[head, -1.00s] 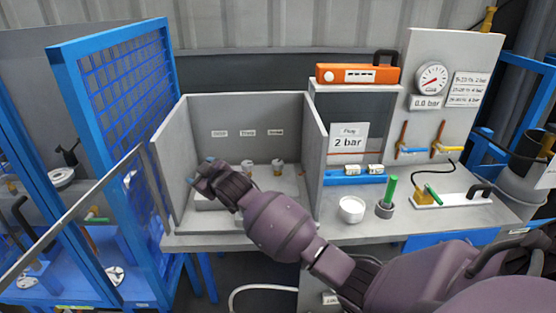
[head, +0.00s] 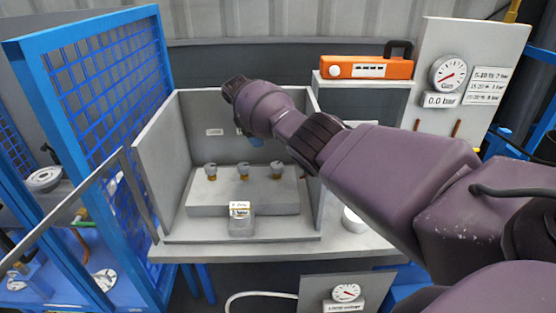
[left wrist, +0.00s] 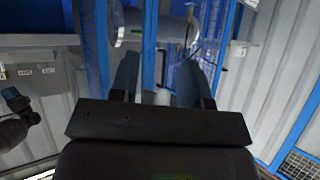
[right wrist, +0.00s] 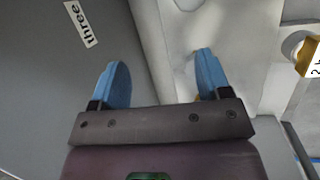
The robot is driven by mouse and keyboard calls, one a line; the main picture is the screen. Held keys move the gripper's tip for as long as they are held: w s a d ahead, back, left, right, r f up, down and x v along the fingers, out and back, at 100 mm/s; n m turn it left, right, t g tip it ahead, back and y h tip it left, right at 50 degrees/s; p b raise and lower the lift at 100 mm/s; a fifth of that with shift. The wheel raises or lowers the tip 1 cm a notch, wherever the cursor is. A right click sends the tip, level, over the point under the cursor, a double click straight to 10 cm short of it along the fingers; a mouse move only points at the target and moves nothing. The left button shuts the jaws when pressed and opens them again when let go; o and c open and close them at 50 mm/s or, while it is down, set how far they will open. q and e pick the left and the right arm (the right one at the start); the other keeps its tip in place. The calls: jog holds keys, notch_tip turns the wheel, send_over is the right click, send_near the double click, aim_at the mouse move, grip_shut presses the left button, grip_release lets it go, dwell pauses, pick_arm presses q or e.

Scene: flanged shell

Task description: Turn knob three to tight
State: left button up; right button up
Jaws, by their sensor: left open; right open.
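My right gripper (head: 252,139) is above and behind the row, between the middle and right knobs in the picture. In the right wrist view its blue fingers (right wrist: 161,82) are apart and a "three" label (right wrist: 82,25) is on the wall beside them. A brass-coloured bit shows behind one finger. My left gripper (left wrist: 157,85) is open and empty, away from the box.
A small labelled block (head: 241,222) stands before the knobs. The box walls (head: 168,165) enclose the row on three sides. A blue mesh frame (head: 110,110) stands left, a white bowl (head: 354,220) right, and a gauge (head: 449,73) reads near 0.0 bar.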

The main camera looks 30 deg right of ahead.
aim_at(277, 164)
jog(key=s+d+f, duration=0.1)
jog(key=f, duration=0.2)
jog(key=s+d+f+n+g+b, duration=0.1)
jog(key=s+f, duration=0.1)
jog(key=f, duration=0.2)
jog(key=s+d+f+n+g, duration=0.1)
jog(key=f, duration=0.2)
jog(key=shift+s+d+f+b, duration=0.15)
jog(key=shift+s+d+b, duration=0.15)
jog(key=shift+s+d, duration=0.1)
jog(key=c, duration=0.9)
